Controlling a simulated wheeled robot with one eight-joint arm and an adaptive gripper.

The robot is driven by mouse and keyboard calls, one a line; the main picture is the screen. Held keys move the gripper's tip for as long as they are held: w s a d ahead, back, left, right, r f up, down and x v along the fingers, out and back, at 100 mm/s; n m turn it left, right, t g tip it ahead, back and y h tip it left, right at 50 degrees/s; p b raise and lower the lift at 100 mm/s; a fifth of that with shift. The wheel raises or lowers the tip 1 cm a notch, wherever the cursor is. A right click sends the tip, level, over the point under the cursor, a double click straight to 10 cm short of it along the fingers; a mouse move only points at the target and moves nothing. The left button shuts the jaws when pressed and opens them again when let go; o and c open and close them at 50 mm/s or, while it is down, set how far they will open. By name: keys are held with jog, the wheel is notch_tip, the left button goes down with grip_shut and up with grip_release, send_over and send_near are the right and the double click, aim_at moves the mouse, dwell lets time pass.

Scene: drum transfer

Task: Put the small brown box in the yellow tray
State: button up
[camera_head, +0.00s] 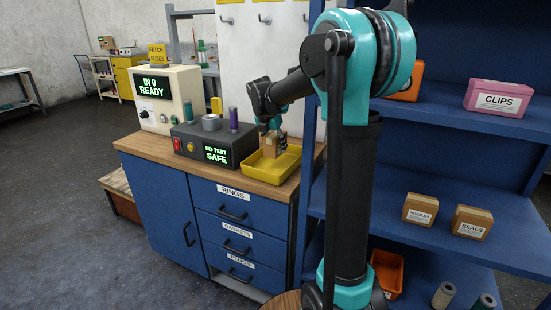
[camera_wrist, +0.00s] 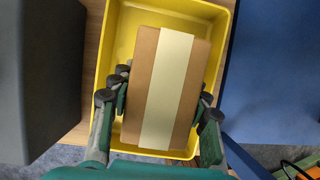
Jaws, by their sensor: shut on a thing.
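The small brown box (camera_head: 271,146) is between the fingers of my gripper (camera_head: 272,133), over the yellow tray (camera_head: 262,177) on the blue cabinet's wooden top. In the wrist view the brown box (camera_wrist: 191,96), with a pale strip along it, lies within the outline of the yellow tray (camera_wrist: 118,45). The fingers of my gripper (camera_wrist: 160,104) press on both its sides. I cannot tell whether the underside of the box touches the tray floor.
A dark tester (camera_head: 217,156) reading "NO TEST SAFE" stands left of the tray. A cream panel (camera_head: 160,98) reading "IN 0 READY" is behind it. A blue shelf unit (camera_head: 440,130) rises to the right, holding a pink "CLIPS" box (camera_head: 498,98) and brown boxes.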

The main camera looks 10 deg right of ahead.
aim_at(270, 138)
jog(key=shift+f, duration=2.7)
jog(key=o, duration=1.4)
jog(key=shift+c, duration=0.2)
jog(key=v, duration=1.2)
